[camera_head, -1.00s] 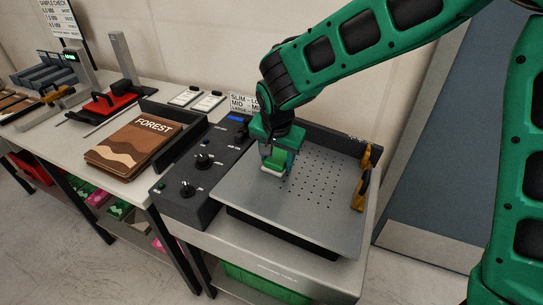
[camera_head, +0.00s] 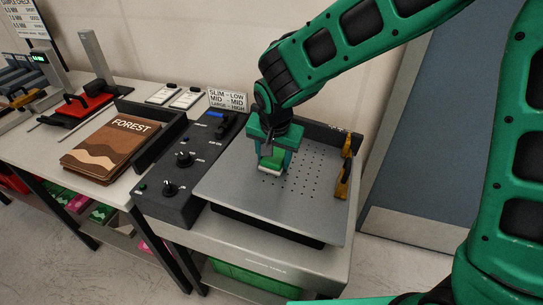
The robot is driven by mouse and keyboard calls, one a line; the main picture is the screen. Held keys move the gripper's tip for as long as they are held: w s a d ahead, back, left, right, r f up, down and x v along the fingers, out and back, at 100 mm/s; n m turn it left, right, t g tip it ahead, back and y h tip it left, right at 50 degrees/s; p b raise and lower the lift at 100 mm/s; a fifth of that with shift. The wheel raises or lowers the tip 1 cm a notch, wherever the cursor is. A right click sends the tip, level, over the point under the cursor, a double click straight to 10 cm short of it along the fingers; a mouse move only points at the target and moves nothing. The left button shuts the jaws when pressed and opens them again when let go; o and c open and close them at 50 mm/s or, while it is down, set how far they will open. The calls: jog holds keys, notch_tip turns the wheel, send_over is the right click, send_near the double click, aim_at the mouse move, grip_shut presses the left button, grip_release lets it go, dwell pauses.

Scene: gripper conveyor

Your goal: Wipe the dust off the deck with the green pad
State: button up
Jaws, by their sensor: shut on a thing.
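The deck (camera_head: 225,185) is a grey metal plate with rows of small holes, on top of a machine. My gripper (camera_head: 272,160) is over the back left part of the deck, pointing down and shut on the green pad (camera_head: 271,161). The pad has a pale underside and is at or just above the deck surface; I cannot tell whether it touches. Dust on the deck is not clearly visible at this size. My gripper and arm hide part of the deck behind the pad.
A dark control box (camera_head: 182,178) with knobs borders the deck on the left. A yellow clamp (camera_head: 345,170) stands at the deck's right edge. A low dark wall (camera_head: 325,133) runs behind. A brown FOREST book (camera_head: 112,148) lies on the table at left. The deck's front is clear.

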jog(key=shift+w+d+r, duration=0.1)
jog(key=shift+d+r, duration=0.1)
jog(key=shift+r, duration=1.3)
jog(key=shift+w+d+r, duration=0.1)
jog(key=shift+d+r, duration=0.1)
jog(key=shift+r, duration=1.3)
jog(key=shift+w+d+r, duration=0.1)
jog(key=shift+d+r, duration=0.1)
jog(key=shift+r, duration=1.25)
